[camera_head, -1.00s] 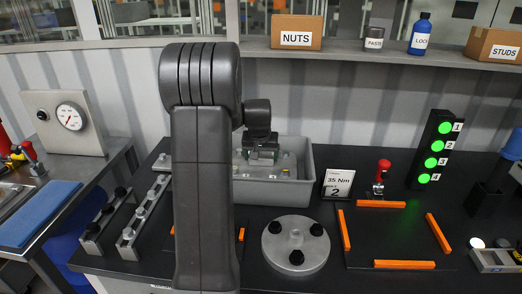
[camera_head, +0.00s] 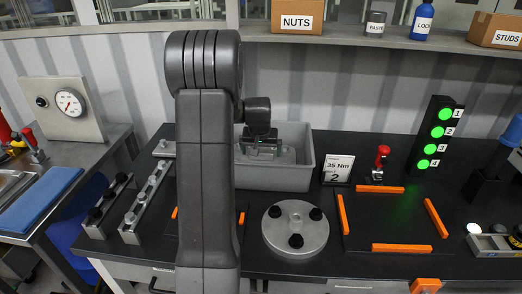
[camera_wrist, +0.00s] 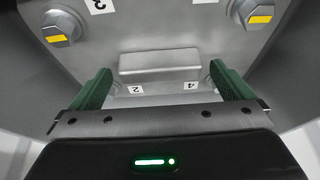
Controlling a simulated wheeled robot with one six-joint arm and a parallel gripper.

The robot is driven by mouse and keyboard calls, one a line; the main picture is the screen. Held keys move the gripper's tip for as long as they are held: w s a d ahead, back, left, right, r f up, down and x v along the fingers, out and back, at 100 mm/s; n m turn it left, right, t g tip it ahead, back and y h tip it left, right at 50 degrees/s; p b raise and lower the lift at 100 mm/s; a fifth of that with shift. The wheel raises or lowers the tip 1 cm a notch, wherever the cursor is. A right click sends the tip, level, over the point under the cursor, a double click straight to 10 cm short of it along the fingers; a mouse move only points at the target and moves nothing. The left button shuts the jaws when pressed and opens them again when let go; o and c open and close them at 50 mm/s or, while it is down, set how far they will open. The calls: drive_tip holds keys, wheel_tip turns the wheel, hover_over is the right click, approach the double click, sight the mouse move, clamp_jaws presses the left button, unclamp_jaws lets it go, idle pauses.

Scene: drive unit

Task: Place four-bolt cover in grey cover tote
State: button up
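The grey four-bolt cover (camera_wrist: 160,100) fills much of the wrist view. It has a raised block (camera_wrist: 160,65) in its middle, bolt heads with yellow marks, and number labels 2, 3 and 4. In the head view the cover (camera_head: 287,156) lies inside the grey tote (camera_head: 275,180), partly hidden by my arm and gripper. My gripper (camera_head: 262,150) is over the tote. In the wrist view its green fingers (camera_wrist: 163,85) are spread wide, one on each side of the raised block, with a gap showing on both sides.
A round metal plate with black knobs (camera_head: 295,230) stands in front of the tote. Right of it is a black area edged by orange strips (camera_head: 402,248). A 35 Nm card (camera_head: 337,169), a red-handled tool (camera_head: 381,160) and a green light post (camera_head: 435,138) stand behind.

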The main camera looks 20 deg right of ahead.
sight(261, 152)
drive_tip(key=v, duration=1.2)
drive_tip(key=shift+b, duration=0.35)
drive_tip(key=shift+w+r, duration=0.1)
drive_tip(key=p+x, duration=0.1)
drive_tip(key=x, duration=1)
drive_tip(key=shift+d+f, duration=0.1)
drive_tip(key=shift+f, duration=0.3)
drive_tip(key=shift+w+r, duration=0.15)
drive_tip(key=shift+w, duration=0.1)
drive_tip(key=shift+s+r, duration=0.15)
drive_tip(key=shift+r, duration=1.5)
drive_tip(key=shift+f, duration=0.15)
